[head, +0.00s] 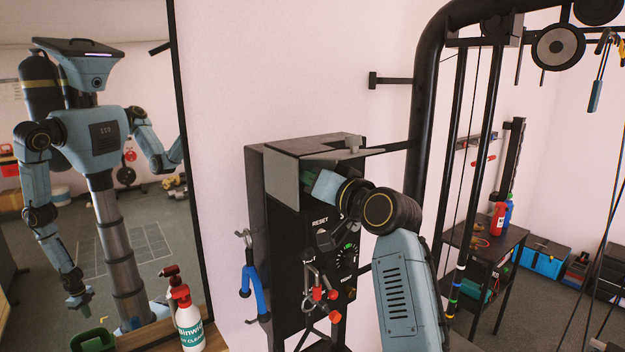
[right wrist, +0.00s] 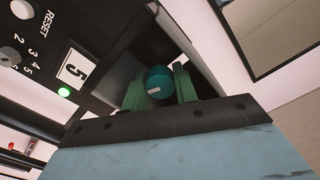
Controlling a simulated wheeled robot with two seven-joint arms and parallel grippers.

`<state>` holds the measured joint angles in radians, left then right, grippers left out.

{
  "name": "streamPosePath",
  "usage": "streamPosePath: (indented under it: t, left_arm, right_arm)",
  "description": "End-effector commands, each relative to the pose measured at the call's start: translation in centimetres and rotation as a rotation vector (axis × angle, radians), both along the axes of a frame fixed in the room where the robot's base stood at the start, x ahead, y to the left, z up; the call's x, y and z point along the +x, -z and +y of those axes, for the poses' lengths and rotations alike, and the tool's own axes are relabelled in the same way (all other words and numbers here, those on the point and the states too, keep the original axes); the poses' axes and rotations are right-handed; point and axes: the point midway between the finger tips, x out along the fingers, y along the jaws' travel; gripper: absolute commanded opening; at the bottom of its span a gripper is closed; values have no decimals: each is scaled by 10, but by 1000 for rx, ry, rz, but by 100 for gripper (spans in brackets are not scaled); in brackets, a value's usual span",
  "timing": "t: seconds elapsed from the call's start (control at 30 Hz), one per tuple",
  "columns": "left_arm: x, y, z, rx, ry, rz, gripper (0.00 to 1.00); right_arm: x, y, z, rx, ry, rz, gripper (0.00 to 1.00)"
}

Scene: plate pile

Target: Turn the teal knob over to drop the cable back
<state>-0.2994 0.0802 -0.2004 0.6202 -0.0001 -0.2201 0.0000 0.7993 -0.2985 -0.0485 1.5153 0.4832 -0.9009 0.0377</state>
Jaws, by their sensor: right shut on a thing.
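The teal knob (right wrist: 159,82) sits between the two green fingers of my right gripper (right wrist: 160,88) in the right wrist view. The gripper is shut on it. In the head view my right gripper (head: 308,180) reaches the upper front of a black box (head: 285,222), under its grey top bracket; the fingertips and the knob are hidden there. A thin dark cable (head: 462,150) runs down the frame at right. My left gripper shows only as a mirror reflection.
The box front has a RESET label, a dial (head: 347,258) and red-tipped clips (head: 322,294). A spray bottle (head: 186,318) stands by the mirror (head: 140,200). The black frame (head: 425,110) stands close at right.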

Motion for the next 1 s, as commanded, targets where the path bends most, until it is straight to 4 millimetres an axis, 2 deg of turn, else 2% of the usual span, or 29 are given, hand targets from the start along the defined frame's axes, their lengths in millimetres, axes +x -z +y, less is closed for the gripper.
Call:
streamPosePath:
  t: [0.33,0.87,0.9,0.93,1.0]
  left_arm:
    - [0,0,0,0,0,0,0]
    - [0,0,0,0,-1,1,0]
    - [0,0,0,0,-1,1,0]
    - [0,0,0,0,-1,1,0]
    - [0,0,0,0,-1,1,0]
  right_arm:
    - [0,-1,-1,114,2,78,6]
    - [0,-1,-1,132,2,92,6]
    - [0,-2,-1,132,2,92,33]
    - [0,-2,-1,131,2,91,37]
    - [0,-1,-1,131,2,91,38]
